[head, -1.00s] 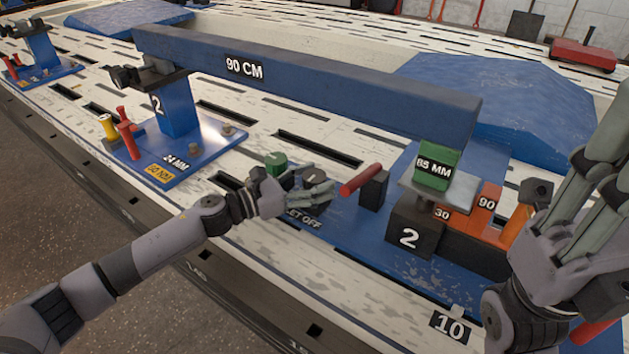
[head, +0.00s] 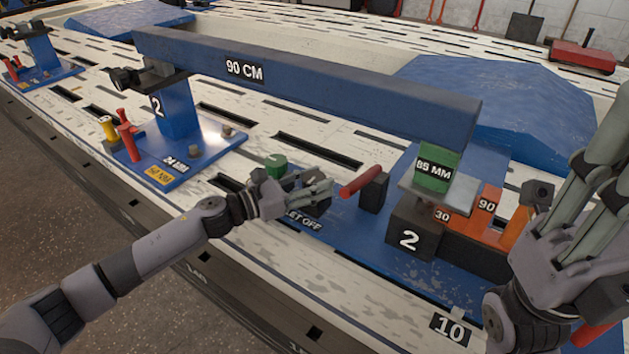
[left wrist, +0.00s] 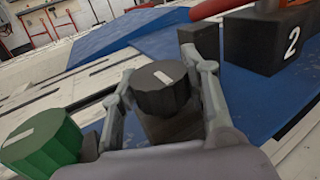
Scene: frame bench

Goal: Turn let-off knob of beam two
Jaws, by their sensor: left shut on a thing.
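The let-off knob (left wrist: 160,90) is a dark ribbed cylinder with a pale mark on top. It sits between the fingers of my left gripper (left wrist: 163,92) in the left wrist view, and the gripper is shut on it. In the head view my left gripper (head: 305,196) largely hides the knob above the "LET OFF" label (head: 303,219). Beam two (head: 300,85) is a long blue bar marked "90 CM", resting on a green "85 MM" block (head: 437,170) at its right end. My right gripper (head: 590,190) is raised at the right edge, fingers apart and empty.
A green knob (head: 276,165) stands just left of my left gripper and shows in the left wrist view (left wrist: 42,146). A red-handled lever (head: 361,181) stands close to its right. The black "2" block (head: 411,235) and orange blocks (head: 484,215) are farther right.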

